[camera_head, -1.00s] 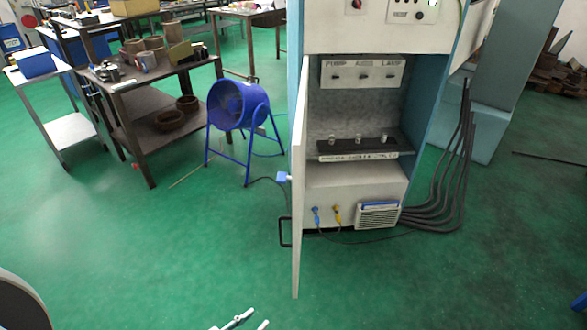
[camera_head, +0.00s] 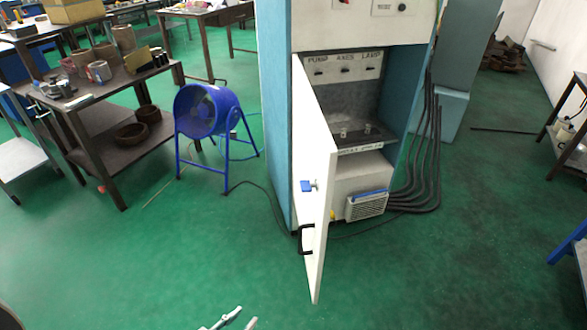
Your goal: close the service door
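The white service door (camera_head: 320,215) stands ajar on the left side of the cabinet (camera_head: 276,120), its free edge swung out towards me. Its outer face shows a black handle (camera_head: 304,240) low down and a blue fitting (camera_head: 306,186) above it. The door hides part of the cabinet's inside. My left gripper (camera_head: 242,318) shows at the bottom edge, its two pale fingertips apart with nothing seen between them. It is well below and left of the handle, not touching the door. My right gripper is not in view.
A blue fan (camera_head: 205,110) on a stand is left of the cabinet, with a dark workbench (camera_head: 95,130) beyond it. Thick dark cables (camera_head: 425,185) run down the cabinet's right side. The green floor in front of the door is clear. A blue-framed piece (camera_head: 570,245) stands at the right edge.

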